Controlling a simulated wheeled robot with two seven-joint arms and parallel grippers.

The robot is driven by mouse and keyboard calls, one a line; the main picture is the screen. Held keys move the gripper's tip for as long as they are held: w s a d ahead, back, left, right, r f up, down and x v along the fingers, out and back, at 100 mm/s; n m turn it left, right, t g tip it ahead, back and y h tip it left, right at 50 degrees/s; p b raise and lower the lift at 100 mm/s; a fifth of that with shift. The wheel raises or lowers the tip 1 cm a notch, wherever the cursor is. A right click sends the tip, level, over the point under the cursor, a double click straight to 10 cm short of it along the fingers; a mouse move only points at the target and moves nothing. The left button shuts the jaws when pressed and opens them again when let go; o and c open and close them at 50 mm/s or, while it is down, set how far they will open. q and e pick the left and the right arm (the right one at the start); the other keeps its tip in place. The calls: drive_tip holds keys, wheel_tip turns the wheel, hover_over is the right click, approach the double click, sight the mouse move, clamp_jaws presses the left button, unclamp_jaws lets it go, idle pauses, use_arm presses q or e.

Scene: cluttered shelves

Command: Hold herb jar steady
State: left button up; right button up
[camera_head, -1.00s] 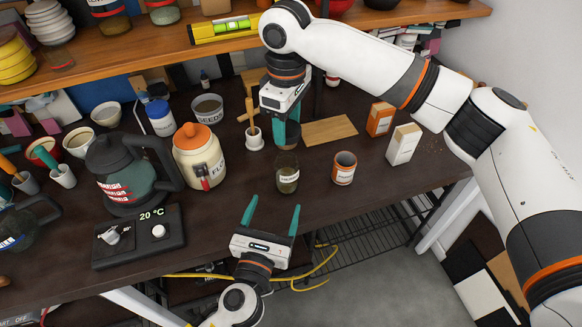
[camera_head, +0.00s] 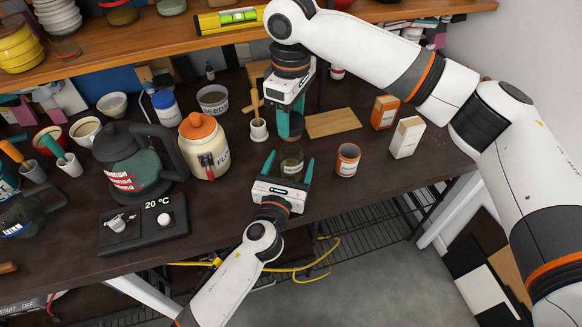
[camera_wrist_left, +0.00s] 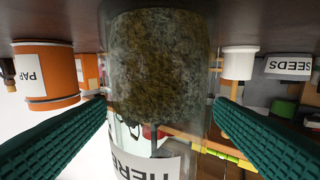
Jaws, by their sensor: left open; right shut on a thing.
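The herb jar (camera_head: 291,164) is a clear glass jar of dark green herbs, upright near the table's front edge. In the left wrist view the jar (camera_wrist_left: 160,65) fills the middle, inverted, its label partly cut off. My left gripper (camera_head: 289,161) is open, one finger on each side of the jar. Its green fingers (camera_wrist_left: 160,112) show gaps to the glass in the wrist view. My right gripper (camera_head: 291,124) points down just behind the jar, shut on a dark round thing that looks like a lid. I cannot tell whether that touches the jar.
A flour jar (camera_head: 204,148) and a white mortar (camera_head: 259,130) stand to the left. A wooden board (camera_head: 333,123) lies behind. A hotplate (camera_head: 143,228) sits at the front left.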

use_arm(q)
drive_tip(key=shift+w+d, duration=0.15)
drive_tip(key=shift+w, duration=0.4)
drive_tip(key=shift+c, duration=0.6)
drive_tip(key=c, duration=1.4)
drive_tip(key=shift+o, duration=0.2)
use_arm(e)
hover_over(291, 150)
drive_tip(key=shift+f, duration=2.45)
drive_tip(key=shift+f, duration=0.9)
drive_tip(key=shift+f, duration=0.55)
